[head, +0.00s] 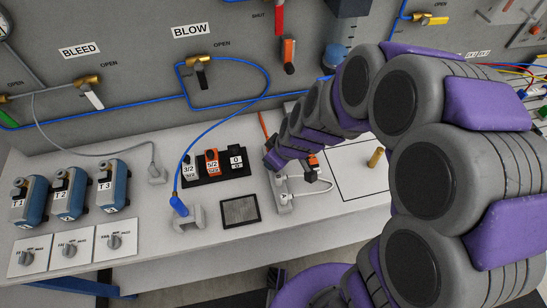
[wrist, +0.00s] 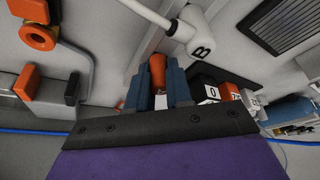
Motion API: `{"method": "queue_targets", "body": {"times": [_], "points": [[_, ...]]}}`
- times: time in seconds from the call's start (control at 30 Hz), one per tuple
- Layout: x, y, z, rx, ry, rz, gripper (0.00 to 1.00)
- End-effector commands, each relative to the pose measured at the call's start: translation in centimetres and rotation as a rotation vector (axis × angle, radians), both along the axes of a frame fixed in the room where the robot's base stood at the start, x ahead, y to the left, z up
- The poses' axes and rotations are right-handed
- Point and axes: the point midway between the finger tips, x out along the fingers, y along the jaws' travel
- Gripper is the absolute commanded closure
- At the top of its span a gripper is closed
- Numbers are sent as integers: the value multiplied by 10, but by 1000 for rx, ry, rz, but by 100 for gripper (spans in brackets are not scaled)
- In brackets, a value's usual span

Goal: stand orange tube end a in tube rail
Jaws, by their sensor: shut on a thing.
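The orange tube end (wrist: 158,70) is between the two blue-grey fingers of my gripper (wrist: 157,88) in the wrist view, and the fingers are shut on it. Its letter is not readable. A pale rail (wrist: 150,45) runs beside and behind it; I cannot tell whether the tube end touches it. A white tube end marked B (wrist: 197,35) is at the rail. In the head view the rail (head: 284,208) lies on the bench below my arm's tip, with white fittings on it. An orange tube (head: 263,124) comes down behind my arm there; my fingertips are not clear in that view.
A black block with labelled valves (head: 215,168) stands left of the rail, and a dark mesh pad (head: 240,210) lies in front of it. An orange and black fitting (head: 312,162) and a brass cylinder (head: 375,157) are to the right. A blue tube (head: 192,150) curves down at left.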

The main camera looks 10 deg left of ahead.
Motion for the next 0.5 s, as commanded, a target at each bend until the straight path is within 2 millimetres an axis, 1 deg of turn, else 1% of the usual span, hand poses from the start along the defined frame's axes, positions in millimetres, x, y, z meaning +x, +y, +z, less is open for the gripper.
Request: {"method": "queue_targets", "body": {"times": [0.1,0.13,0.4,0.5], "points": [[0,0,0,0,1,0,100],[0,0,0,0,1,0,77],[0,0,0,0,1,0,52],[-1,0,0,0,1,0,50]]}}
